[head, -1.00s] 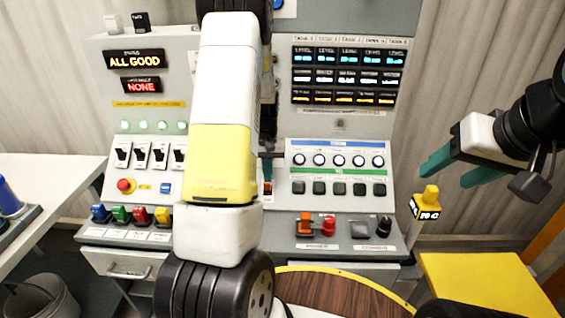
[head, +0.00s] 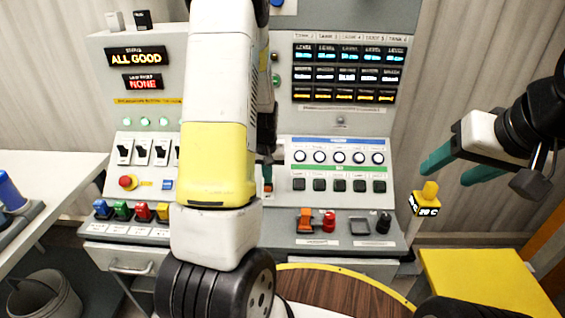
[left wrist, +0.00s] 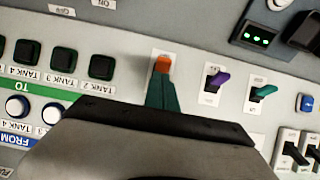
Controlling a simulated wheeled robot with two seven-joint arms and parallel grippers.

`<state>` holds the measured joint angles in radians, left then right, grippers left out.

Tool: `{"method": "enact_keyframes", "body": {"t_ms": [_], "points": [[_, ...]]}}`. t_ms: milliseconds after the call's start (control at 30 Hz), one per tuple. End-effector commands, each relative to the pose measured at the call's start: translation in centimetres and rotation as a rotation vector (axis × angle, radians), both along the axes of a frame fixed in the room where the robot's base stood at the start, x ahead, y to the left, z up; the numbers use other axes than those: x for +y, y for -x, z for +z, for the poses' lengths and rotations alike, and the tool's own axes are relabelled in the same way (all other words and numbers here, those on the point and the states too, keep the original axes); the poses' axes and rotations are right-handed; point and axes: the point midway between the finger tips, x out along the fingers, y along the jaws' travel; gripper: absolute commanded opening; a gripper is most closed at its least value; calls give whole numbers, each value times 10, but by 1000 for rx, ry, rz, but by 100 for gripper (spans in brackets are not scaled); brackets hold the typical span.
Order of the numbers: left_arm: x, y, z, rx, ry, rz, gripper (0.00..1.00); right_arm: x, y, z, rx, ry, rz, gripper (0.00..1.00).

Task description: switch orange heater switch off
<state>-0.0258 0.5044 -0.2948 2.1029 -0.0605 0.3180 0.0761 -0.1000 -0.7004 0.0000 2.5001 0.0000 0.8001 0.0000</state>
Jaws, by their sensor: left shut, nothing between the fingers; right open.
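The orange heater switch (left wrist: 163,63) shows in the left wrist view, on a white plate on the grey panel. My left gripper (left wrist: 162,85) is shut and empty, its green fingertips right at the orange switch lever; I cannot tell whether they touch. In the head view the orange switch (head: 267,187) is a small patch beside my forearm, and my left gripper (head: 266,170) is mostly hidden behind that arm. My right gripper (head: 460,170) is open and empty, at the right in front of the curtain.
A purple switch (left wrist: 217,79) and a green switch (left wrist: 263,92) sit beside the orange one. Black square buttons (left wrist: 64,61) and white round buttons (head: 339,157) are close by. A yellow table (head: 480,285) stands at lower right.

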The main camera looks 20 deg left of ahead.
Motion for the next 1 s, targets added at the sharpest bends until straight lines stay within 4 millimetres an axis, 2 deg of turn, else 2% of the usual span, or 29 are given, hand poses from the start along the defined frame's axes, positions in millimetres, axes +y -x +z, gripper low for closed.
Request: {"method": "enact_keyframes", "body": {"t_ms": [267,600,1000], "points": [[0,2,1,0,0,0,0,0,0,0,0,0,0,57],[-4,14,4,0,0,-1,0,0,0,0,0,0,0,57],[-3,14,8,-2,0,0,0,0,0,0,1,0,0,57]]}}
